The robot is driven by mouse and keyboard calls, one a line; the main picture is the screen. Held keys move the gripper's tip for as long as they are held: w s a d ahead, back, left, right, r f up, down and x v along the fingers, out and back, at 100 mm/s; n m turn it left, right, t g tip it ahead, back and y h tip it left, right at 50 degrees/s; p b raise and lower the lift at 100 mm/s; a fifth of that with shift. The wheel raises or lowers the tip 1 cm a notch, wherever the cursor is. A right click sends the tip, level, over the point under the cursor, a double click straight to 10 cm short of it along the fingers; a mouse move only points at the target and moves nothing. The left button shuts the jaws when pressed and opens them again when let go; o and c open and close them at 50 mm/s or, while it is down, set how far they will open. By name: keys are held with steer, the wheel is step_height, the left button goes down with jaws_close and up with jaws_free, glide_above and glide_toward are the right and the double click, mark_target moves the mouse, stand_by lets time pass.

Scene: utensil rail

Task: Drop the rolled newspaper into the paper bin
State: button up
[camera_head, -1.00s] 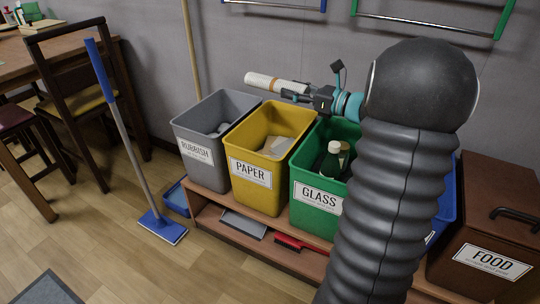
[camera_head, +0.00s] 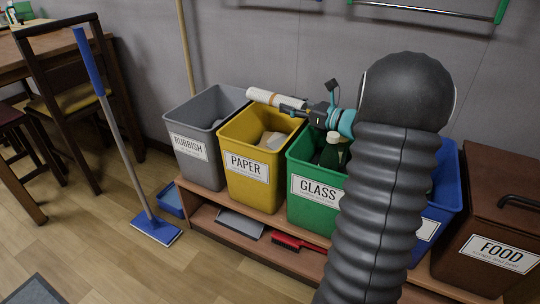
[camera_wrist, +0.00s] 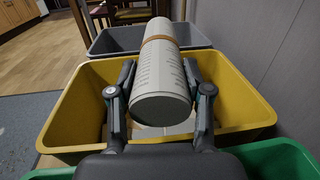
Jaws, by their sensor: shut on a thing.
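The rolled newspaper (camera_head: 272,97) is a pale roll with a brown band, held level over the back of the yellow paper bin (camera_head: 233,189). My gripper (camera_head: 296,106) is shut on the roll near one end. In the wrist view the roll (camera_wrist: 160,90) lies between both fingers (camera_wrist: 160,95), above the open yellow bin (camera_wrist: 62,122), and its far end reaches towards the grey bin. The paper bin's label faces front, and pale paper lies inside it. The roll's exact height above the rim is hard to tell.
The grey rubbish bin (camera_head: 186,166) stands left of the paper bin and the green glass bin (camera_head: 300,212), with a bottle inside, stands right. A blue bin (camera_head: 443,205) and brown food bin (camera_head: 485,215) are further right. A blue mop (camera_head: 125,150) stands front left.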

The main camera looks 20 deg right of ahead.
steer(key=o, duration=1.3)
steer(key=shift+f, duration=0.1)
steer(key=shift+c, duration=0.2)
steer(key=v, duration=0.7)
steer(key=shift+d, duration=0.15)
steer(key=shift+s, duration=0.15)
